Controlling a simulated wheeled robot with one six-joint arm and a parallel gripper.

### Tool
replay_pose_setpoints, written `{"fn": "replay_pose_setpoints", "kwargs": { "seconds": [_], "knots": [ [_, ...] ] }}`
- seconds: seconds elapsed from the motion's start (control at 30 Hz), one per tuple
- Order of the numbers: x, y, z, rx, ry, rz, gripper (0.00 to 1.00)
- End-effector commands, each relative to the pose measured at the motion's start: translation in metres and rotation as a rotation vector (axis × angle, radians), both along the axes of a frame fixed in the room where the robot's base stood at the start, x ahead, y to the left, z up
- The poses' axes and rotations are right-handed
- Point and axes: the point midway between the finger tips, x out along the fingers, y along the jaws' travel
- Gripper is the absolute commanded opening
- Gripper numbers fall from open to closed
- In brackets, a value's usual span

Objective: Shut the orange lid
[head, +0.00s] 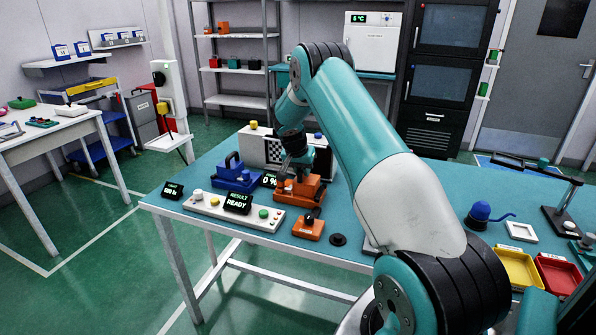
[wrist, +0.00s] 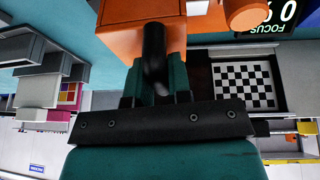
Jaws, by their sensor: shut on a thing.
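The orange lidded box (head: 303,190) stands near the middle of the teal bench in the head view. In the wrist view its orange surface (wrist: 125,30) fills the top centre. My gripper (head: 293,172) reaches down to it from behind the big arm link. In the wrist view my gripper (wrist: 155,90) is shut on a black handle (wrist: 154,48) in front of the orange surface. My gripper hides part of the box, and I cannot tell the lid's angle.
A blue box (head: 237,177) stands left of the orange one. A white control panel (head: 215,208) with a "RESULT READY" display (head: 239,203) lies in front. An orange block with a black knob (head: 308,228) stands near the front edge. A checkerboard (wrist: 245,86) stands behind. Yellow (head: 517,267) and red (head: 558,273) trays are right.

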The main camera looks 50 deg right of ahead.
Motion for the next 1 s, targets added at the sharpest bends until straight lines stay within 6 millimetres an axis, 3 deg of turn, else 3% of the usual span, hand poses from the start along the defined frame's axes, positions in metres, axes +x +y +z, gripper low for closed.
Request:
{"fn": "replay_pose_setpoints", "kwargs": {
  "seconds": [0.17,0.2,0.57,0.77,1.0],
  "knots": [
    [0.0,0.002,-0.002,0.005,0.003,0.006,0.0],
    [0.0,0.002,-0.001,0.005,0.003,0.006,0.28],
    [0.0,0.002,0.003,0.002,-0.001,0.003,0.29],
    [-0.002,0.014,0.032,0.0,-0.003,0.004,0.29],
    [-0.007,0.039,0.09,0.0,-0.004,0.006,0.29]
  ]
}}
